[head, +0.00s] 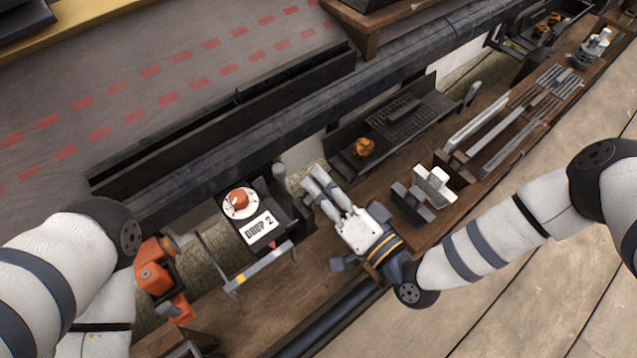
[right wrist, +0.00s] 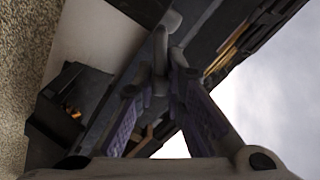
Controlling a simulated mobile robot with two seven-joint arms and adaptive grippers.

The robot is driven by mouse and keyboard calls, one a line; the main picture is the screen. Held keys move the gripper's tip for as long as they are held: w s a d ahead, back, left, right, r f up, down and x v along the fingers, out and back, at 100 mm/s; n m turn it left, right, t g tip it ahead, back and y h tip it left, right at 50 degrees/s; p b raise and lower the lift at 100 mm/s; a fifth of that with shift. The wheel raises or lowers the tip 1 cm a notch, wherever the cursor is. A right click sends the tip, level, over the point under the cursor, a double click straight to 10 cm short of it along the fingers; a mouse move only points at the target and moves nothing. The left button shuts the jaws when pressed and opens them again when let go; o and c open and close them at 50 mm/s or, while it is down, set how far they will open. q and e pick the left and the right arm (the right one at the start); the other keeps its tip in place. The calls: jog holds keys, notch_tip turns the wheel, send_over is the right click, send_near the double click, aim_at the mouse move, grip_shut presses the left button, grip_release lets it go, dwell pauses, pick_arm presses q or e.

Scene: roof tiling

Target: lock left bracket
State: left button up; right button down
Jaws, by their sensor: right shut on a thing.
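My right gripper (head: 315,180) reaches up and left over the gutter edge, its two pale fingers near the dark left bracket (head: 290,204). In the right wrist view my right gripper (right wrist: 165,95) has its purple-padded fingers close together at a grey rounded lever (right wrist: 160,45) and is shut on it. The exact contact is dark and partly hidden by the fingers. A grey rounded post (head: 279,172) stands at the bracket, left of the fingertips. My left arm comes in at the left; its gripper does not show.
A plate marked "DROP 2" (head: 258,228) with an orange-topped round piece (head: 239,201) lies left of the bracket. An orange tool (head: 158,272) is by my left arm. A dark tray (head: 405,112) and a wooden rack (head: 450,200) with metal pieces lie to the right.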

pick_arm(q)
jog(key=shift+s+f+g+b, duration=0.2)
jog(key=shift+s+f+b, duration=0.15)
jog(key=shift+f+b, duration=0.4)
jog(key=shift+s+f+g+b, duration=0.2)
jog(key=shift+s+f+b, duration=0.15)
jog(key=shift+f+b, duration=0.35)
pick_arm(e)
jog(key=shift+w+d+f+m, duration=0.1)
jog(key=shift+f+m, duration=0.3)
jog(key=shift+m, duration=0.75)
jog(key=shift+d+f+m, duration=0.1)
jog(key=shift+f+m, duration=0.3)
jog(key=shift+m, duration=0.8)
jog(key=shift+w+d+f+m, duration=0.1)
jog(key=shift+f+m, duration=0.3)
jog(key=shift+m, duration=0.75)
pick_arm(q)
jog(key=shift+r, duration=0.15)
pick_arm(e)
jog(key=c, duration=1.6)
grip_release()
jog(key=shift+c, duration=0.2)
jog(key=v, duration=1.2)
